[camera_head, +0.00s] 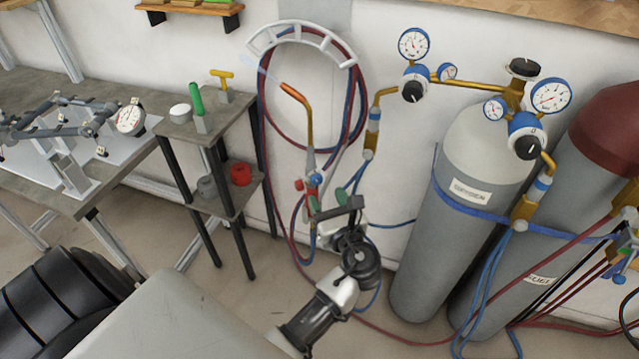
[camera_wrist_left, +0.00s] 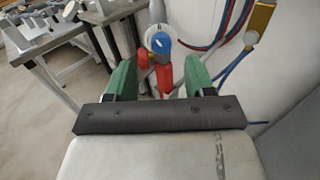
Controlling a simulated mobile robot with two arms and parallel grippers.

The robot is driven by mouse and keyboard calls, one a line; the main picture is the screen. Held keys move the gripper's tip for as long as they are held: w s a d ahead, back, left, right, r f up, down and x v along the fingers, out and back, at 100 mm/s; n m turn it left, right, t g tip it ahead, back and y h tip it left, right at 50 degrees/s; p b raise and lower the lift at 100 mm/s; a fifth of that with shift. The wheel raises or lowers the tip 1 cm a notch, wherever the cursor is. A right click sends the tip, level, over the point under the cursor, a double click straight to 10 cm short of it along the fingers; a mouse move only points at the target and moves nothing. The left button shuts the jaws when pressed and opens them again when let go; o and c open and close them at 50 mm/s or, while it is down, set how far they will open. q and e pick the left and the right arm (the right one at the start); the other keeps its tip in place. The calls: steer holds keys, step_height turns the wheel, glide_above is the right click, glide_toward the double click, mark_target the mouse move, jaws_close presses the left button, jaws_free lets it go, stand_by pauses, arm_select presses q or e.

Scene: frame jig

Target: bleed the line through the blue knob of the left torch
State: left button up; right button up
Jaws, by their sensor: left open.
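The left torch (camera_head: 309,142) hangs by the wall below the hose hook, its copper tip (camera_head: 292,90) pointing up and left. Its blue knob (camera_head: 316,179) sits low on the body, beside a red knob (camera_head: 299,185). My left gripper (camera_head: 334,200) is open just below and to the right of these knobs. In the left wrist view, the blue knob (camera_wrist_left: 160,42) shows beyond the gap between the green fingers (camera_wrist_left: 159,75), with a red part (camera_wrist_left: 165,77) below it. The fingers look apart from the blue knob. My right gripper is not in view.
Red and blue hoses (camera_head: 350,105) loop over the white hook (camera_head: 302,30) and hang near the torch. Gas cylinders (camera_head: 450,220) with gauges stand to the right. A small two-tier stand (camera_head: 222,130) and a workbench (camera_head: 85,195) are on the left.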

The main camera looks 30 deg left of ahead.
mark_target(318, 183)
arm_select(q)
steer(key=x, duration=0.5)
steer(key=shift+w, duration=0.1)
steer(key=c, duration=0.9)
